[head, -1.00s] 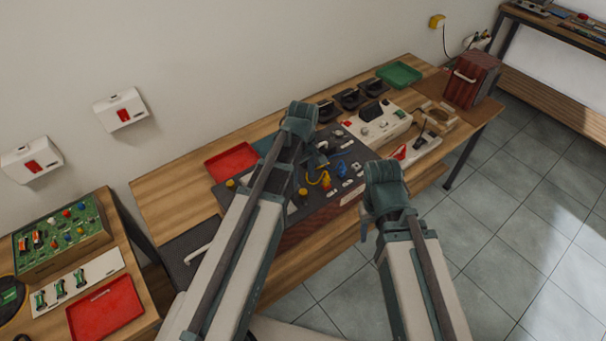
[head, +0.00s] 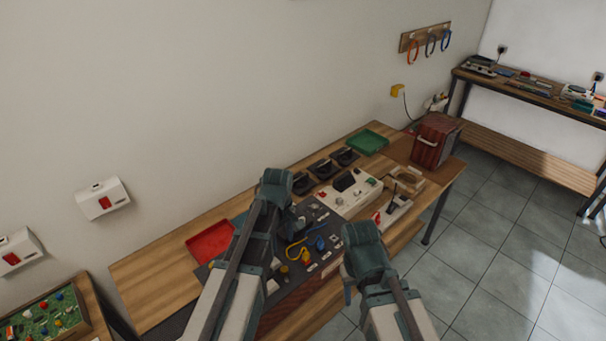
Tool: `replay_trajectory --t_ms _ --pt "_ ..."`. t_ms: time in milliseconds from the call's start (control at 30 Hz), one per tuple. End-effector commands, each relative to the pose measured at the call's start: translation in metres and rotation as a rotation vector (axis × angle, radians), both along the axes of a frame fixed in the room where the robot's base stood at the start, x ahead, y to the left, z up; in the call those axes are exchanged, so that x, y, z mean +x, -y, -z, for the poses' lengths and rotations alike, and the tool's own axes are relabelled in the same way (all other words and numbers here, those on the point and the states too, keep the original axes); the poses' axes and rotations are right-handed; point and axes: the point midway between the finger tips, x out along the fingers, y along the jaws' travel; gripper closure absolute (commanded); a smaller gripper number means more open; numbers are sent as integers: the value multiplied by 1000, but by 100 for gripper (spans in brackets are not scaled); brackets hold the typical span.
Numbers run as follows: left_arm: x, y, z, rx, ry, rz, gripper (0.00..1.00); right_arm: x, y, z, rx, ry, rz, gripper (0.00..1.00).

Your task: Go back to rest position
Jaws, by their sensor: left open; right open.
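My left arm reaches in over the dark mat (head: 316,212) on the workbench. Its gripper (head: 296,218) hangs above the mat, mostly hidden behind the wrist; it is open and holds nothing that I can see. My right arm is lower right, in front of the bench's near edge. Its gripper (head: 348,290) points down near that edge, open, with no object visible in it.
Tiled floor (head: 490,240) lies clear at right.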

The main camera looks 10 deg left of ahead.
Motion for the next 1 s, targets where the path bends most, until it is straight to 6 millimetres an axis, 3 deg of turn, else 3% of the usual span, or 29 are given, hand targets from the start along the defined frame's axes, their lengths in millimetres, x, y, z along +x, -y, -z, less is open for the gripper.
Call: replay_trajectory --t_ms 167,400,600,733,1000 --pt "-12 11 13 6 -4 88 38 0 0 13 0 0 -1 50" --pt "-85 69 72 47 -41 703 38 0 0 73 -2 0 -7 50" --pt "-131 96 101 72 -75 1126 38 0 0 102 -3 0 -12 50" --pt "-142 102 106 78 -89 1252 38 0 0 107 -2 -1 -14 50" --pt "-143 103 104 78 -91 1276 38 0 0 106 -2 -1 -14 50"
